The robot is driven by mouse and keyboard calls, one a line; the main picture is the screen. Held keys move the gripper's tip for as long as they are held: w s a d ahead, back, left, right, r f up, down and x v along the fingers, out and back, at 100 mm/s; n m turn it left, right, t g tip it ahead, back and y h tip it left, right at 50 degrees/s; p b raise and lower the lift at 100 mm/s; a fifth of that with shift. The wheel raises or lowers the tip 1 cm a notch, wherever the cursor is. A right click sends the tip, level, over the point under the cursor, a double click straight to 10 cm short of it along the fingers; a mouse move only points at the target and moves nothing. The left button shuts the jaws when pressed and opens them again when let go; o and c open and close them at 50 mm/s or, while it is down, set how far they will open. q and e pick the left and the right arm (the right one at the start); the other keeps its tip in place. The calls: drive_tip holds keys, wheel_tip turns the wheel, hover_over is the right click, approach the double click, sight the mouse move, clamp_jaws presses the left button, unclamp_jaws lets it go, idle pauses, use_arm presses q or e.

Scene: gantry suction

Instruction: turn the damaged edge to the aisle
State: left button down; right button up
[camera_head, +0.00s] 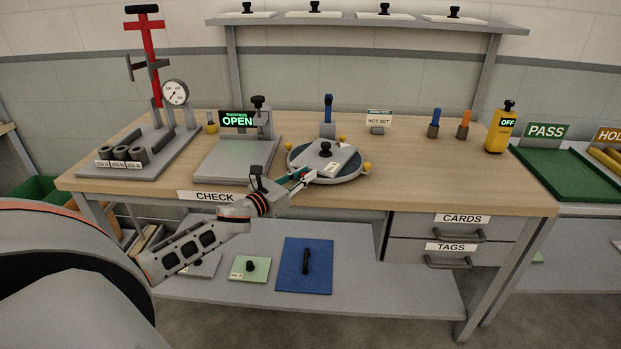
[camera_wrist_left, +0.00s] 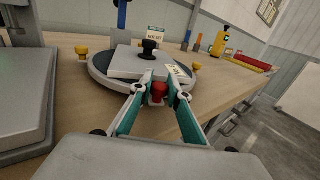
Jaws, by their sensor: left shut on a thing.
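A round turntable (camera_head: 353,174) with a dark top and grey rim stands on the workbench; it also shows in the wrist view (camera_wrist_left: 97,76). A light grey plate (camera_head: 318,155) with a black knob (camera_head: 325,149) and a small printed label (camera_head: 333,169) lies on it. Yellow knobs (camera_head: 367,167) stick out around the rim. My left gripper (camera_head: 306,175) is at the turntable's near-left rim, shut on a red knob (camera_wrist_left: 158,92). I cannot make out damage on any plate edge. My right gripper is not in view.
An OPEN-marked stand (camera_head: 236,158) is left of the turntable, near a gauge press (camera_head: 150,80). A yellow device marked OFF (camera_head: 502,131) and a green PASS tray (camera_head: 563,172) are to the right.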

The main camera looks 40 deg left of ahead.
use_arm(q)
drive_tip(key=shift+a+m+h+b, duration=0.6)
drive_tip(key=shift+a+h+b, duration=0.2)
drive_tip(key=shift+h, duration=0.1)
drive_tip(key=c, duration=1.9)
unclamp_jaws()
drive_tip(key=s+a, duration=0.2)
drive_tip(key=s, duration=1)
drive_tip(key=shift+a, duration=0.2)
